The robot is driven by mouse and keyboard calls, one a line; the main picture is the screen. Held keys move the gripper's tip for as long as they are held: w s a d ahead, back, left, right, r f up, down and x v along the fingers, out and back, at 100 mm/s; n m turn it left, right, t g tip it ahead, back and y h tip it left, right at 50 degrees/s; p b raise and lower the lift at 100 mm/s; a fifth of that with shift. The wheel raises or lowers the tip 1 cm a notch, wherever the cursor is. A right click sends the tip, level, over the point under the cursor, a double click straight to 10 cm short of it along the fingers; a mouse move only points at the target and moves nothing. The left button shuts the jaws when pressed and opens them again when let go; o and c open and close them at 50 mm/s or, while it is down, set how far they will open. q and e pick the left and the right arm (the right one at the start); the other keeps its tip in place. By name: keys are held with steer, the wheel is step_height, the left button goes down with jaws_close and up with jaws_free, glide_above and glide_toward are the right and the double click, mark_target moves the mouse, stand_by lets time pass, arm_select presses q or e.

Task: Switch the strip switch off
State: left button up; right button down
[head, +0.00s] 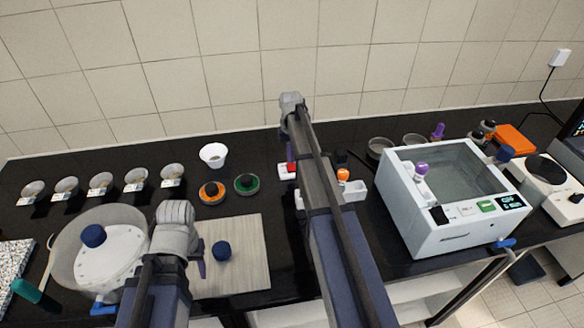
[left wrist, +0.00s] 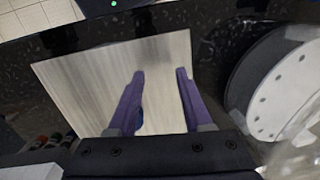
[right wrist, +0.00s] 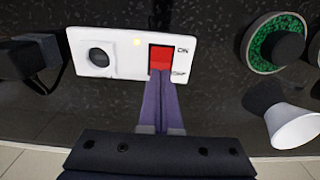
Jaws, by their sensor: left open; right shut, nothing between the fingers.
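The white power strip (right wrist: 120,52) lies on the black bench, with a round socket at left and a red rocker switch (right wrist: 161,58) at right marked ON and OFF. A small yellowish light shows beside the switch. The strip is partly hidden by my right arm in the head view (head: 286,175). My right gripper (right wrist: 163,76) is shut and empty, its fingertips at the OFF edge of the switch; whether they touch it I cannot tell. My left gripper (left wrist: 160,72) is open and empty above the pale board (left wrist: 75,75).
A white tray (head: 354,190) and a white glass-topped machine (head: 440,205) stand right. A lidded round pan (head: 110,265) is near my left arm.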

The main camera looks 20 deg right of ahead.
mark_target(291, 165)
arm_select(q)
steer(key=shift+f+b, duration=0.6)
steer(key=shift+f, duration=0.05)
arm_select(e)
steer(key=shift+f, duration=0.65)
arm_select(q)
steer(key=shift+r, duration=0.2)
arm_select(e)
steer(key=shift+r, duration=0.2)
arm_select(q)
step_height(291, 165, up, 7)
steer(key=p, duration=0.7)
steer(key=shift+f, duration=0.15)
arm_select(e)
step_height(291, 165, up, 7)
steer(key=shift+f, duration=0.15)
